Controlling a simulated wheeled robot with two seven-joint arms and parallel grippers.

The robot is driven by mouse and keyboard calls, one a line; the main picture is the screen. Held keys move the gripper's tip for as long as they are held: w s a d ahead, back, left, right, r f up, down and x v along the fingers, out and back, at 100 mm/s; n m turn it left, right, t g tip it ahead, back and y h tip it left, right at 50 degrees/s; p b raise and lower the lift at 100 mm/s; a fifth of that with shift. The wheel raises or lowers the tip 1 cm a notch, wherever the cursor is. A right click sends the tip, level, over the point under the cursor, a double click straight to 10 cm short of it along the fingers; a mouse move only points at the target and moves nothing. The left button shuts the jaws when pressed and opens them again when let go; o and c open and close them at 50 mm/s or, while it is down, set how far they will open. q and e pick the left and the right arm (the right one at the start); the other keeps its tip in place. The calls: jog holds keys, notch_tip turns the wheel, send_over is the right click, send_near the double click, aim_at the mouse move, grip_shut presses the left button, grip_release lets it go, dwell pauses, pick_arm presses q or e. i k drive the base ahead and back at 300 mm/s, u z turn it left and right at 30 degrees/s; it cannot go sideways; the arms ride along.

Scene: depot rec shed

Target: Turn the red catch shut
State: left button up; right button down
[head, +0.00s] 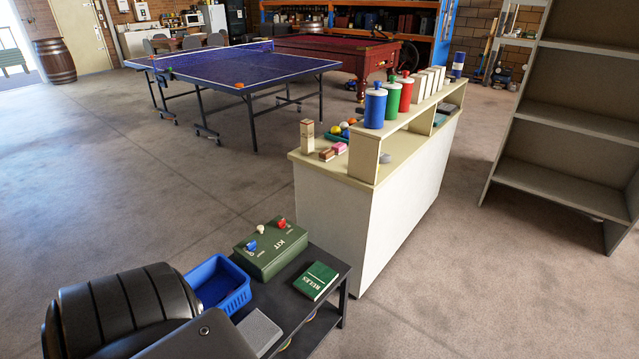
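A dark green box (279,261) lettered KIT lies on a low black bench (328,263). The red catch (281,223) is at the far right end of the box's top edge, with a small pale part beside it. A white catch (261,229) and a blue catch (251,245) sit further left along the same edge. Small pale markings lie near the catches but are too small to read. I cannot tell from this distance which way the red catch is turned. Neither of my grippers shows in the head view.
A blue basket (219,283) stands left of the box, a green book (315,281) right of it. A grey flat item (259,332) lies in front. A pale counter (370,225) with bottles stands close behind at right. Open floor (120,200) lies to the left.

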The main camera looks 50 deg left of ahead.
aim_at(282, 225)
jog(key=u, duration=0.1)
jog(key=i, duration=0.75)
jog(key=u, duration=0.95)
jog(key=i, duration=0.5)
jog(key=u, duration=0.6)
